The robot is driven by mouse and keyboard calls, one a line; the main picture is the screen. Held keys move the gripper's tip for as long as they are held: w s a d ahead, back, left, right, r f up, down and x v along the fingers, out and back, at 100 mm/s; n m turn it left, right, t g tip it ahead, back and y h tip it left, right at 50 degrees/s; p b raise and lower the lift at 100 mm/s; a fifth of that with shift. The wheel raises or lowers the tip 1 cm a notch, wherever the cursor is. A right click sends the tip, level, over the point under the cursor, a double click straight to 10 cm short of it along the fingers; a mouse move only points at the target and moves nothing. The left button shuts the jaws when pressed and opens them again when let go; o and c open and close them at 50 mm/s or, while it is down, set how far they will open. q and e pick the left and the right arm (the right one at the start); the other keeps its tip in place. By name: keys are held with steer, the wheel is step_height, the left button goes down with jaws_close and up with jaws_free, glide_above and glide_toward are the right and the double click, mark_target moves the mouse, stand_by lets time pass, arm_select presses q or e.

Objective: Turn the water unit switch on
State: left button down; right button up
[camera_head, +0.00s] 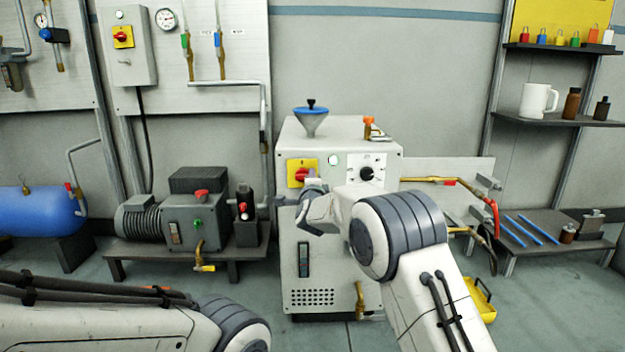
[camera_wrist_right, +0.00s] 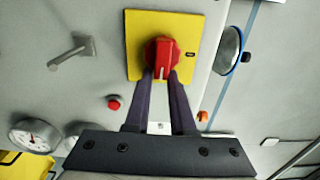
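The water unit is a white cabinet (camera_head: 340,262) in the middle of the head view. Its red rotary switch (camera_head: 301,174) sits on a yellow plate at the upper left of its front. In the right wrist view the red switch (camera_wrist_right: 162,56) is on the yellow plate (camera_wrist_right: 193,28), with a small dark mark to its right. My right gripper (camera_wrist_right: 162,78) has its two dark fingers close together, one on each side of the switch's grip, and looks shut on it. In the head view my right wrist hides part of the cabinet front. My left gripper is out of view.
A blue funnel (camera_head: 311,118) stands on the cabinet top, and a black dial (camera_head: 367,173) is on its front. A motor bench (camera_head: 188,255) stands to the left. A hose with a red handle (camera_head: 491,210) is to the right. Another red switch (camera_head: 122,36) is on the wall box.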

steer(key=o, duration=0.5)
steer(key=shift+a+y, duration=0.4)
steer(key=shift+a, duration=0.35)
steer(key=shift+o, duration=0.3)
steer(key=s+p, duration=0.3)
steer(key=s, duration=0.7)
steer(key=shift+s+d, duration=0.3)
steer(key=shift+o, duration=0.2)
